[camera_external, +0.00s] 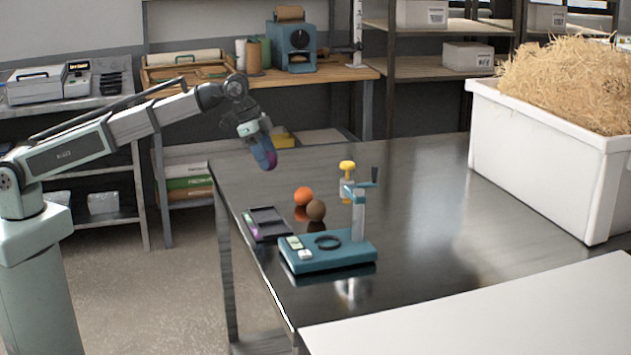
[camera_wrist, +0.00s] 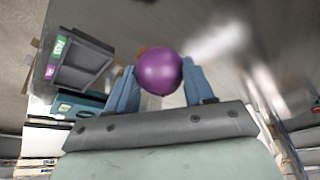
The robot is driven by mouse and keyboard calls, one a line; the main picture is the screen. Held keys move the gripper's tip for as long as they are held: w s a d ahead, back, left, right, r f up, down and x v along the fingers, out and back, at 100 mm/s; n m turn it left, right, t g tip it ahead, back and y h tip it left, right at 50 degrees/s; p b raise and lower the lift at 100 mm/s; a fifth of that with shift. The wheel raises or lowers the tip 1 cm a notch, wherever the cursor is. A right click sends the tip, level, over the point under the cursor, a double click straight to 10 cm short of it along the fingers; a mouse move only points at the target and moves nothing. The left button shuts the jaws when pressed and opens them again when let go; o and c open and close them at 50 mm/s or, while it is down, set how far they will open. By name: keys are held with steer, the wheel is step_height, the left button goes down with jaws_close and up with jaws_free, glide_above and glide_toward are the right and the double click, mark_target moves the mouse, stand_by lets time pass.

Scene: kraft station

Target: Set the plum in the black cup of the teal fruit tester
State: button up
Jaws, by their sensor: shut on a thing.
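The purple plum (camera_wrist: 159,72) is held between the two blue fingers of my gripper (camera_wrist: 163,84) in the wrist view. In the external view my gripper (camera_external: 265,158) is raised above the far left corner of the table, with the plum (camera_external: 271,160) showing at its tip. The teal fruit tester (camera_external: 328,258) stands on the table, lower and to the right of my gripper. Its black cup (camera_external: 328,242) is a dark ring on the base and looks empty. The tester shows only partly in the wrist view (camera_wrist: 80,104), behind the left finger.
A dark divided tray (camera_external: 267,223) lies left of the tester. A white bin of straw (camera_external: 540,160) fills the right. The table's middle is clear.

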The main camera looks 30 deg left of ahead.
steer(key=s+d+r+m+g, duration=0.1)
steer(key=s+d+m, duration=0.2)
steer(key=s+d, duration=1.05)
steer(key=s+d+r+m+g, duration=0.1)
steer(key=s+d+r+m, duration=0.15)
steer(key=s+d, duration=1.05)
steer(key=shift+m, duration=0.25)
steer(key=shift+w+d+f, duration=0.4)
steer(key=shift+w+f, duration=0.15)
steer(key=shift+f, duration=0.5)
steer(key=shift+w+d+f, duration=0.45)
steer(key=shift+w+f, duration=0.05)
steer(key=shift+f, duration=0.55)
steer(key=shift+w+d+f, duration=0.4)
steer(key=shift+w+f, duration=0.15)
steer(key=shift+f, duration=0.5)
steer(key=shift+f, duration=0.7)
steer(key=o, duration=1.1)
steer(key=shift+o, duration=0.2)
steer(key=shift+r, duration=0.15)
step_height(320, 180, up, 8)
